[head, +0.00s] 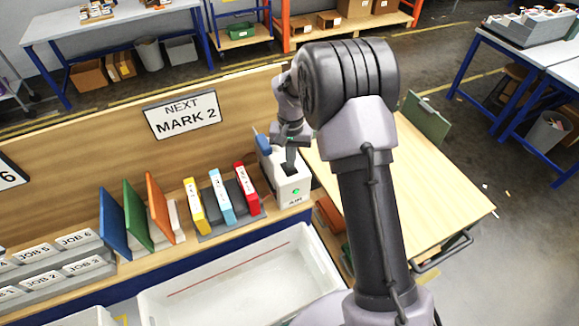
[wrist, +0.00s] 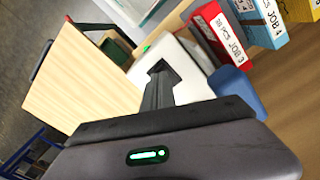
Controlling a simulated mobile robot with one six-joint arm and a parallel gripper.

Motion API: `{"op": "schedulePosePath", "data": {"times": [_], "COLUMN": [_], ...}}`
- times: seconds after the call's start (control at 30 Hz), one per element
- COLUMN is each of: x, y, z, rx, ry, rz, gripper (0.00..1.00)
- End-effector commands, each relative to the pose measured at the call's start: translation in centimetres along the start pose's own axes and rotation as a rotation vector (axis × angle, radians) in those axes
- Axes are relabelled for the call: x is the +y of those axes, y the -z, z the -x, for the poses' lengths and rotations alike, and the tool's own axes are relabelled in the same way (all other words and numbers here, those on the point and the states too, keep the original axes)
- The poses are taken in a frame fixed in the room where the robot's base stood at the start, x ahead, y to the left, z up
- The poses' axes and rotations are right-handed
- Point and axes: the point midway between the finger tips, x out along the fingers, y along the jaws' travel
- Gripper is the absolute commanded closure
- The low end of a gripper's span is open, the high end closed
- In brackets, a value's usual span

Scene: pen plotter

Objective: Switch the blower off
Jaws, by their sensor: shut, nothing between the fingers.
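The blower appears to be the small white box (head: 293,190) marked "AIR" at the right end of the wooden bench, with a green light on its front. It also shows in the wrist view (wrist: 192,75), with the green light at its far corner. A dark opening or recess is on its top. My gripper (head: 291,165) is shut and empty, with its fingertips at that dark area; in the wrist view the fingers (wrist: 158,82) cover part of it. I cannot tell whether they touch it. A blue piece (head: 263,144) stands at the box's back left. No separate switch is clearly visible.
Red (head: 246,189), light blue and yellow job binders stand just left of the box. A white tray (head: 318,262) lies in front. A light wooden table (head: 440,205) is to the right. A "NEXT MARK 2" sign (head: 183,114) hangs on the back panel.

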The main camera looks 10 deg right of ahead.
Motion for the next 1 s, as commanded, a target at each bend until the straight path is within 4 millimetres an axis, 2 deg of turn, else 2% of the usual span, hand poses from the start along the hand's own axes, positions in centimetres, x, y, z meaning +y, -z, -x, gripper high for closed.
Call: {"op": "schedulePosePath", "data": {"times": [1.0], "x": [0.0], "y": [0.0], "z": [-1.6], "rx": [0.000], "ry": [0.000], "rz": [0.000], "gripper": [1.00]}}
